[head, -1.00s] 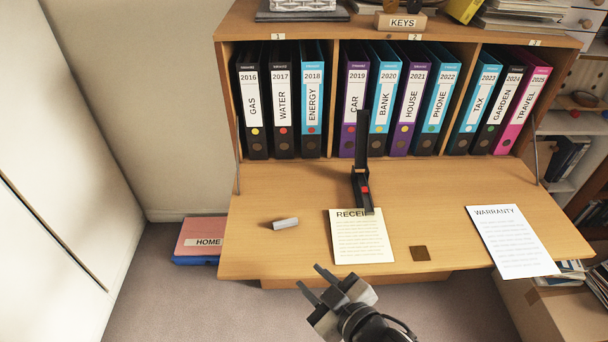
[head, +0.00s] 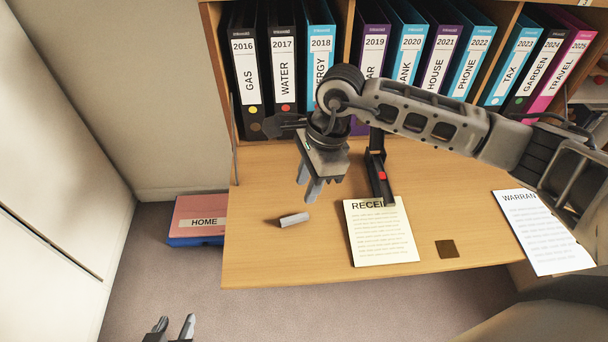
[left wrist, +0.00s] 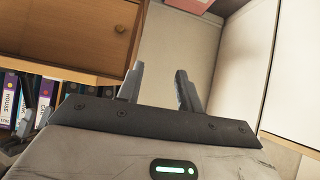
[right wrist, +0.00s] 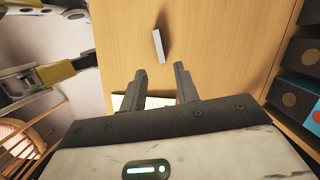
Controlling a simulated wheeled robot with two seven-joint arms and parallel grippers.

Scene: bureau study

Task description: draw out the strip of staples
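A small grey bar, which looks like a strip of staples (head: 294,219), lies on the desk left of the receipt. It also shows beyond the fingertips in the right wrist view (right wrist: 158,47). A black stapler (head: 378,178) with a red part stands open at the receipt's top edge; my right arm hides its upper part. My right gripper (head: 307,190) is open and empty, above the desk just behind the grey bar, pointing down. My left gripper (head: 174,327) is open and empty, low in front of the desk at the left; its fingers also show in the left wrist view (left wrist: 159,88).
The receipt (head: 380,237) and a small brown square (head: 446,249) lie on the desk. The warranty sheet (head: 540,240) lies at the right, partly behind my arm. Binders (head: 285,75) line the shelf behind. The desk's front left is bare.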

